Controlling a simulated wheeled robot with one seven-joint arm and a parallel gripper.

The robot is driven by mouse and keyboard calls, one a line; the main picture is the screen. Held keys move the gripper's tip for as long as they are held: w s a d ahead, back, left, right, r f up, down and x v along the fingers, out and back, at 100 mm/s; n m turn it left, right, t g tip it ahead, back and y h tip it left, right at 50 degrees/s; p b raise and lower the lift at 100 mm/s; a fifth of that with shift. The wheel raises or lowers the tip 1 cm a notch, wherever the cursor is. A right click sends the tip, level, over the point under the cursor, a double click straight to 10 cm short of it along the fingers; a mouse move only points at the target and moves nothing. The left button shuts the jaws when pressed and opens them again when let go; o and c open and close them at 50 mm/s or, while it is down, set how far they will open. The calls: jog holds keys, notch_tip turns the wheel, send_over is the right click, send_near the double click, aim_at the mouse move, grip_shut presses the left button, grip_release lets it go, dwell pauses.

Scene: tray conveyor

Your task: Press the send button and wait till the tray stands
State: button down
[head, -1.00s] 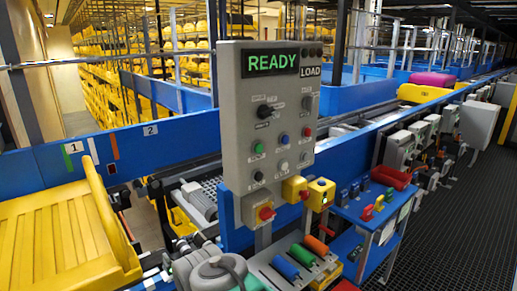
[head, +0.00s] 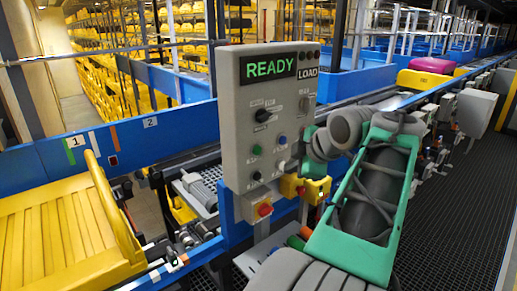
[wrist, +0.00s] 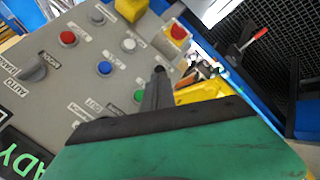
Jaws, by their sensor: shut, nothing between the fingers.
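The grey control panel (head: 240,110) stands upright in the middle of the head view. Its display (head: 270,67) reads READY, with a LOAD sign beside it. The green button (head: 257,149) and blue button (head: 284,137) show there; the wrist view also shows a red button (wrist: 68,39) and a white button (wrist: 129,45). The button labels are too blurred to tell which is send. My gripper (wrist: 158,78) is shut and empty, close to the panel's lower buttons; contact cannot be told. The yellow tray (head: 65,225) sits level at the left.
My arm covers the shelf to the right. The dark mesh floor (head: 460,220) at the right is clear.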

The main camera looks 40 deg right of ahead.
aim_at(257, 150)
jog(key=shift+w, duration=0.15)
jog(key=w, duration=0.8)
jog(key=shift+w+a, duration=0.15)
jog(key=shift+w, duration=0.15)
dwell(1.8)
jog(key=shift+w, duration=0.4)
jog(key=shift+w, duration=0.5)
dwell(0.6)
jog(key=shift+s+b, duration=0.4)
jog(key=shift+s, duration=0.5)
